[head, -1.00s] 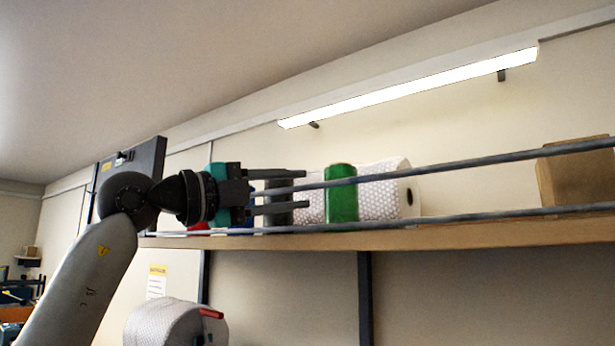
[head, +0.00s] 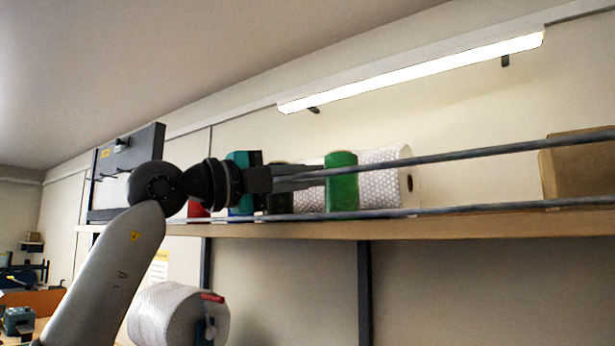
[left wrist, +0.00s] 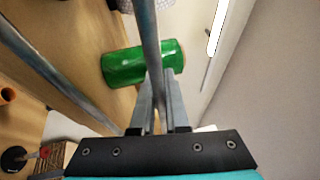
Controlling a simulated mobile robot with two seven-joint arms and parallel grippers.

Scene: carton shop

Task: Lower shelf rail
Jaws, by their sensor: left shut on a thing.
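The shelf rail has an upper grey bar (head: 440,158) and a lower grey bar (head: 440,211) along the front of a wooden shelf. My left gripper (head: 305,177) is shut on the upper bar, near its visible left end in the head view. In the left wrist view the upper bar (left wrist: 149,40) runs between the two fingers (left wrist: 160,100), and the lower bar (left wrist: 45,65) passes to the left, clear of them. My right gripper is in neither view.
The wooden shelf (head: 450,228) carries a green roll (head: 341,182), a bubble-wrap roll (head: 385,175) and a cardboard box (head: 580,172) behind the bars. Another wrap roll (head: 165,312) hangs below the shelf. A lit lamp (head: 420,72) is on the wall above.

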